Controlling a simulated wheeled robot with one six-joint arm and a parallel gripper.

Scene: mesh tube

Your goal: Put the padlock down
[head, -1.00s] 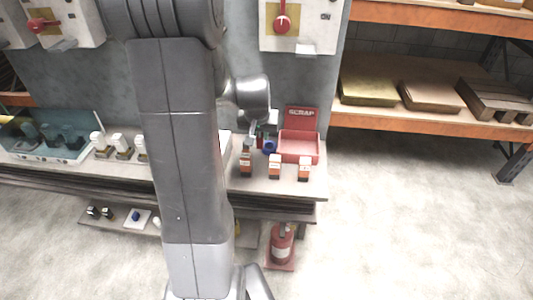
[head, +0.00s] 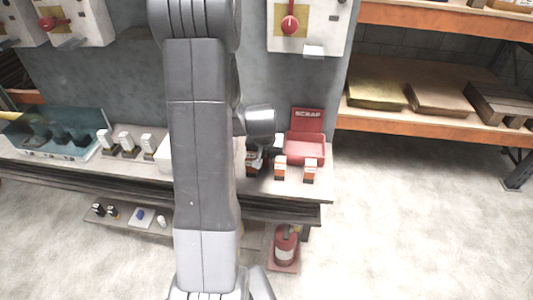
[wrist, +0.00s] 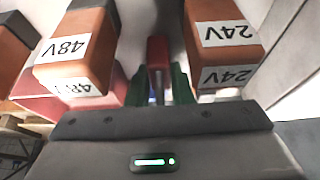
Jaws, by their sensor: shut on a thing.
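In the wrist view my gripper (wrist: 161,84) has green fingers closed on a padlock (wrist: 157,50) with a red body and a grey metal shackle. The padlock is between two orange-brown blocks, one labelled 48V (wrist: 75,50) and one labelled 24V (wrist: 222,45), with gaps on both sides. I cannot tell whether it touches the surface below. In the head view my gripper (head: 256,158) is low over the right part of the bench, by the labelled blocks. The padlock cannot be made out there.
A red SCRAP bin (head: 305,150) stands at the back right of the bench (head: 322,190). Labelled blocks (head: 281,168) (head: 311,170) stand in front of it. White-topped items (head: 126,142) and a teal tray (head: 50,152) are on the left.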

